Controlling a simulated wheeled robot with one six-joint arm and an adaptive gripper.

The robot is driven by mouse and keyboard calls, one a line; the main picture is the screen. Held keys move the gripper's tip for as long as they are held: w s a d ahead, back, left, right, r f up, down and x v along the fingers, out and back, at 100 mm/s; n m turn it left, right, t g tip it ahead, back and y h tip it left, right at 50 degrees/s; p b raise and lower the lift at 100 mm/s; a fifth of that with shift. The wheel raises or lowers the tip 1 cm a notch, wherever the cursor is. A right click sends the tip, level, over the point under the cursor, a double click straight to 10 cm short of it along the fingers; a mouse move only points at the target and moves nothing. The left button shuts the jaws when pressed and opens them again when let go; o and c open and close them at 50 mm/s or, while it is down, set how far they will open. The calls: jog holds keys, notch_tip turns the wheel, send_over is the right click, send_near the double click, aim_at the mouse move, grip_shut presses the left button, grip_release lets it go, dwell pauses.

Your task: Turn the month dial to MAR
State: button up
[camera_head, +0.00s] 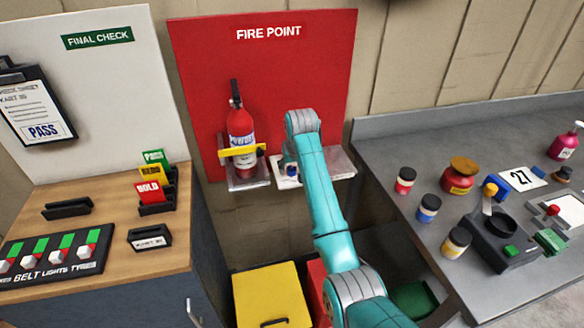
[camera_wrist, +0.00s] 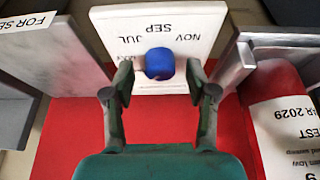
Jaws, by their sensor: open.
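The month dial shows in the wrist view as a blue knob (camera_wrist: 159,63) on a pale plate (camera_wrist: 190,22). The month names NOV, SEP and JUL are readable beside the knob; MAR is not visible, and I cannot tell where the dial points. In the head view the blue knob (camera_head: 291,170) is small, on a pale bracket (camera_head: 338,164) against the red FIRE POINT board (camera_head: 268,68). My gripper (camera_wrist: 160,70) is open, with one finger on each side of the knob. I cannot tell whether either finger touches it.
A red fire extinguisher (camera_head: 241,128) stands in a holder just left of the dial; its labelled side (camera_wrist: 285,125) is close on the right in the wrist view. A grey bench (camera_head: 385,150) with jars is to the right. A wooden-topped cabinet (camera_head: 100,215) is left.

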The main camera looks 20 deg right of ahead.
jog(key=v, duration=1.1)
jog(key=shift+r, duration=0.25)
jog(key=shift+s, duration=0.2)
